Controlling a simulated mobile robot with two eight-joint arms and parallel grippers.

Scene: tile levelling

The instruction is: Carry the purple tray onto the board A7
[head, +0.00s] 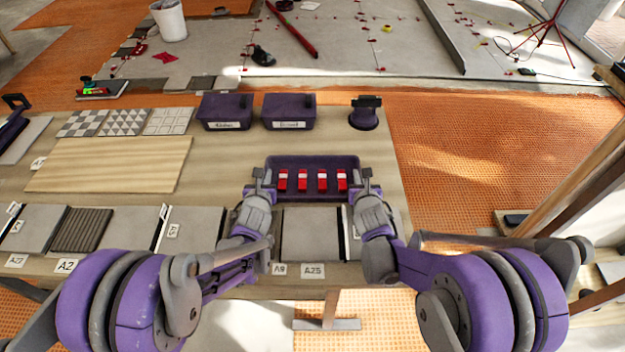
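The purple tray (312,193) is at the middle of the table with several red-and-white pieces in it. My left gripper (260,178) is at its left end and my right gripper (365,178) is at its right end. The fingers overlap the tray's end walls in this view; their closure is too small to make out. I cannot tell whether the tray rests on the table or is held just above it. A bare pale wooden board (108,165) lies to the left; the small tag (38,163) at its left edge is hard to read, perhaps A7.
Two dark purple bins (225,112) (289,112) and a purple-based tool (364,114) stand behind the tray. Patterned tiles (124,122) lie behind the board. Grey tiles (195,228) and a ribbed tile (82,230) line the table's front. Bare tabletop lies between board and tray.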

